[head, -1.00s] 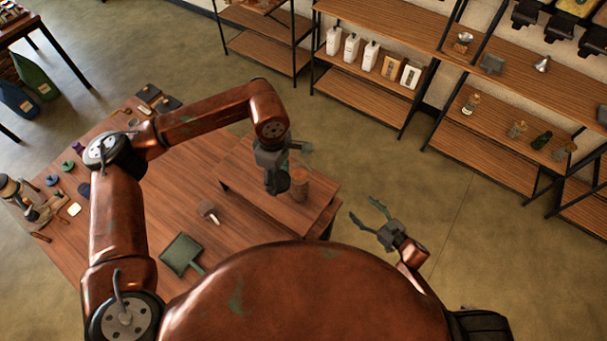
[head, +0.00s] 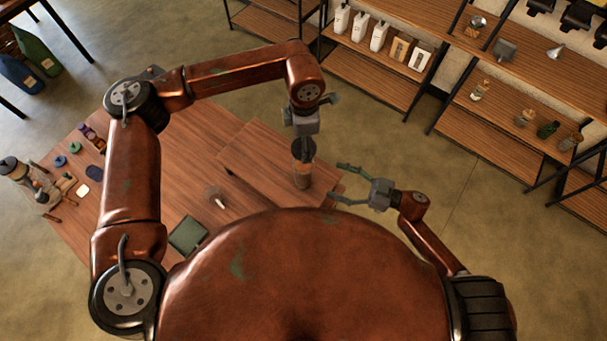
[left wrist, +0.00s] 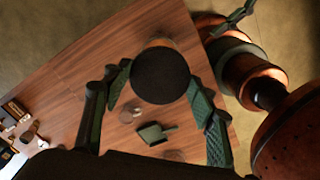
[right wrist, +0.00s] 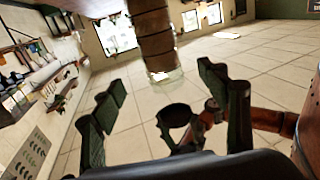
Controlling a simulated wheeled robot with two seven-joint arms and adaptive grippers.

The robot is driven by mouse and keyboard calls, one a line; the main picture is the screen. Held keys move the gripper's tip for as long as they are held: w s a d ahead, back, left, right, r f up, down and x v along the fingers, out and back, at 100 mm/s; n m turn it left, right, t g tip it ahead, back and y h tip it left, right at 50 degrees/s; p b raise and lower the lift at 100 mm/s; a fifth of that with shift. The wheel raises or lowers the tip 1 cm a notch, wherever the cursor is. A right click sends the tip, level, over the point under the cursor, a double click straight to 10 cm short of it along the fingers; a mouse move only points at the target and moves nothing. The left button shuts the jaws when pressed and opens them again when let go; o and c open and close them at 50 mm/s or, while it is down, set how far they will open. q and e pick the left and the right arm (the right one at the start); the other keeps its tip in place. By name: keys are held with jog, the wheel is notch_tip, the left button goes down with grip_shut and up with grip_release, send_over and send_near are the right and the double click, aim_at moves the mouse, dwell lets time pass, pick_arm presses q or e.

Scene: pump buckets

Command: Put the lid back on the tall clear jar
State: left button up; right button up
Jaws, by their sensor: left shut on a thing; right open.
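The tall clear jar (head: 302,178) with brown contents stands on the low wooden riser. My left gripper (head: 303,149) is shut on the dark round lid (left wrist: 160,76) and holds it over the jar's top. In the left wrist view the lid covers most of the jar; a strip of brown (left wrist: 158,43) shows past its edge. I cannot tell whether lid and rim touch. My right gripper (head: 343,183) is open and empty, to the right of the jar. In the right wrist view the jar (right wrist: 152,35) is beyond the open fingers (right wrist: 160,95).
The riser (head: 245,150) stands on a wooden table (head: 150,215). A green dustpan (head: 188,233) and a small scoop (head: 214,197) lie left of the riser. Several small items and a coffee maker (head: 38,185) are at the table's left. Shelves (head: 490,135) stand behind.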

aim_at(303, 173)
pick_arm(q)
jog(key=shift+a, duration=0.1)
pick_arm(e)
jog(key=x, duration=1.1)
jog(key=shift+a, duration=0.3)
jog(key=shift+c, duration=0.3)
jog(key=shift+w, duration=0.1)
jog(key=c, duration=1.7)
pick_arm(q)
jog(key=shift+f, duration=2.5)
pick_arm(e)
jog(key=shift+c, duration=0.2)
